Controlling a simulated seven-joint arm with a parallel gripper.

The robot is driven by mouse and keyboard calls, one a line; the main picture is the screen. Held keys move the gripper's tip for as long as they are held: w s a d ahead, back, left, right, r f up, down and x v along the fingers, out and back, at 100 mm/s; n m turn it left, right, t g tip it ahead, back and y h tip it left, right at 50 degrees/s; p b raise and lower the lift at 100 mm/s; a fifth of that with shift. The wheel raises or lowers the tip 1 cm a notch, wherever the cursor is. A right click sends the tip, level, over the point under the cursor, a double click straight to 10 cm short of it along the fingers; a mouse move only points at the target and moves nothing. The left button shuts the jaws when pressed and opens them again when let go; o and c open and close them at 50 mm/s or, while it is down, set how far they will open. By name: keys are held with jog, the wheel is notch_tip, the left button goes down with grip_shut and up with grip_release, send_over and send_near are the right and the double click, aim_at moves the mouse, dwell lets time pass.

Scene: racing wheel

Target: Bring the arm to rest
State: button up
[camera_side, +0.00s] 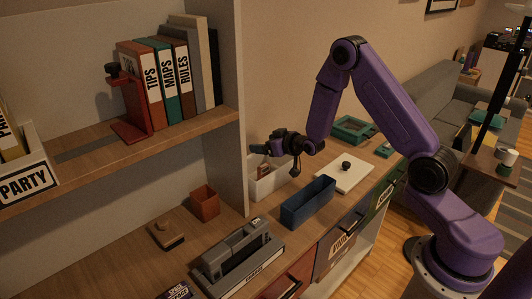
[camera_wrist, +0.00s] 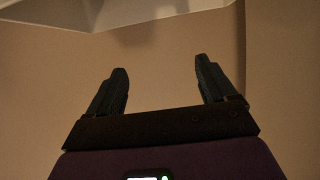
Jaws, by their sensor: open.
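My gripper (camera_side: 262,149) is at the end of the purple arm in the side view, raised above the desk near the upright shelf panel. It points toward the left. In the wrist view my gripper (camera_wrist: 161,82) shows two dark fingers standing well apart with nothing between them. Only a plain tan surface shows beyond the fingers, with a pale edge at the top left.
Below my gripper are a white bin (camera_side: 268,183), a blue bin (camera_side: 308,203) and a white board with a black knob (camera_side: 343,174). A grey device (camera_side: 238,258) and a brown cup (camera_side: 205,201) stand nearer. The shelf panel (camera_side: 228,160) is close left.

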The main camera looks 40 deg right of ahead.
jog(key=shift+r, duration=0.45)
jog(key=s+a+r+n+g+y, duration=0.1)
jog(key=s+a+r+n+g, duration=0.15)
jog(key=s+a, duration=0.45)
jog(key=s+a+r+n+g+y, duration=0.1)
jog(key=s+a+r+n+g, duration=0.2)
jog(key=s, duration=0.8)
jog(key=s+a+r+n+g+y, duration=0.15)
jog(key=s+a+g, duration=0.35)
jog(key=s, duration=0.5)
jog(key=s+d+r+n+g+h, duration=0.1)
jog(key=s+n, duration=0.1)
jog(key=s, duration=0.5)
jog(key=s+d+r+n+g+h, duration=0.1)
jog(key=s+r+n+g+h, duration=0.1)
jog(key=s, duration=0.6)
jog(key=shift+s+d+n, duration=0.3)
jog(key=shift+d+n, duration=0.05)
jog(key=shift+n, duration=0.45)
